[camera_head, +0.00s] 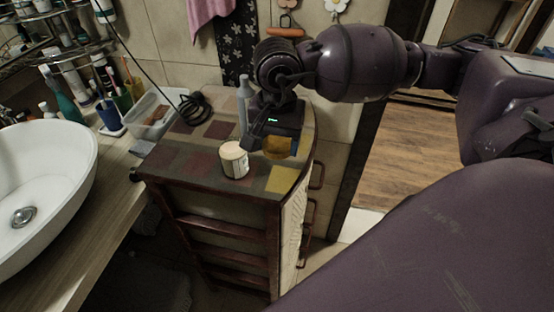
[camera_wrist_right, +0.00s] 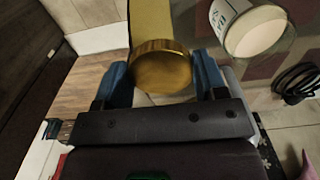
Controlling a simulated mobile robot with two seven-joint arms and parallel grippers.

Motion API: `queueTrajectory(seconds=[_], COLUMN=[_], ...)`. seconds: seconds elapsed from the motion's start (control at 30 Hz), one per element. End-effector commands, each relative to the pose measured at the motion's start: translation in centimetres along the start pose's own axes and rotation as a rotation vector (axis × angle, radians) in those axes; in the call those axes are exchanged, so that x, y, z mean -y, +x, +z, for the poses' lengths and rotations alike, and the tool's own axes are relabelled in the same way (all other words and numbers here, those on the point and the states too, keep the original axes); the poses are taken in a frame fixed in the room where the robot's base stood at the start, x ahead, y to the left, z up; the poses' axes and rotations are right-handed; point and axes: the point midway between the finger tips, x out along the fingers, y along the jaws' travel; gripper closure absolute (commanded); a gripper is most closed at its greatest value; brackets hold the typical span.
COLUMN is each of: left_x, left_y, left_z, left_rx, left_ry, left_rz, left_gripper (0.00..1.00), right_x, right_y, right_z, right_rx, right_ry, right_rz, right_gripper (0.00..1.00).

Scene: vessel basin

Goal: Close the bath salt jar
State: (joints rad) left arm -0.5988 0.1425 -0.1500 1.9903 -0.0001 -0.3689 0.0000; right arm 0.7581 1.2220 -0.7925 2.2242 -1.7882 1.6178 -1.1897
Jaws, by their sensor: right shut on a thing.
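The bath salt jar (camera_head: 234,160) is a small clear jar with pale contents and a label. It stands upright on the cabinet top without a lid on it; it also shows at the top right of the right wrist view (camera_wrist_right: 256,30). My right gripper (camera_wrist_right: 162,74) is shut on a round gold lid (camera_wrist_right: 161,66), held between its blue fingers. In the head view the lid (camera_head: 278,147) is just right of the jar and apart from it. Whether the lid touches the cabinet top cannot be told. My left gripper is not in view.
The checkered cabinet top (camera_head: 189,160) has a slim grey bottle (camera_head: 243,105) behind the jar and a coiled black cable (camera_head: 194,107) at the back left. A clear tray (camera_head: 150,117) and a white basin (camera_head: 45,180) lie to the left. The cabinet's front left is clear.

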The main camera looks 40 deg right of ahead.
Motion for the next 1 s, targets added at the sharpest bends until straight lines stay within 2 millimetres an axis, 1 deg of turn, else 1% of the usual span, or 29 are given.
queueTrajectory(seconds=[0.03,0.2,0.4,0.5,0.7,1.0], left_x=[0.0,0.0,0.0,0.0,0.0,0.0], left_y=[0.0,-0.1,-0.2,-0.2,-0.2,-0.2], left_z=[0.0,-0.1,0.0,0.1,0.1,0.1], left_rx=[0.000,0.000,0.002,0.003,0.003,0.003], left_ry=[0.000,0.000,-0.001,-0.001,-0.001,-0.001], left_rz=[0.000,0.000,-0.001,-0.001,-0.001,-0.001], left_gripper=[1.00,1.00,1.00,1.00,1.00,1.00], right_x=[0.1,0.1,0.0,0.0,0.0,0.0], right_y=[-1.6,-5.8,-9.5,-10.7,-11.8,-11.9], right_z=[-0.1,-0.1,0.0,0.0,0.0,0.0], right_rx=[-0.005,-0.004,-0.002,-0.001,0.000,0.000], right_ry=[0.000,-0.001,0.000,0.000,0.000,0.000], right_rz=[-0.005,-0.004,-0.002,-0.002,0.000,0.000], right_gripper=[0.57,0.57,0.57,0.57,0.57,0.57])
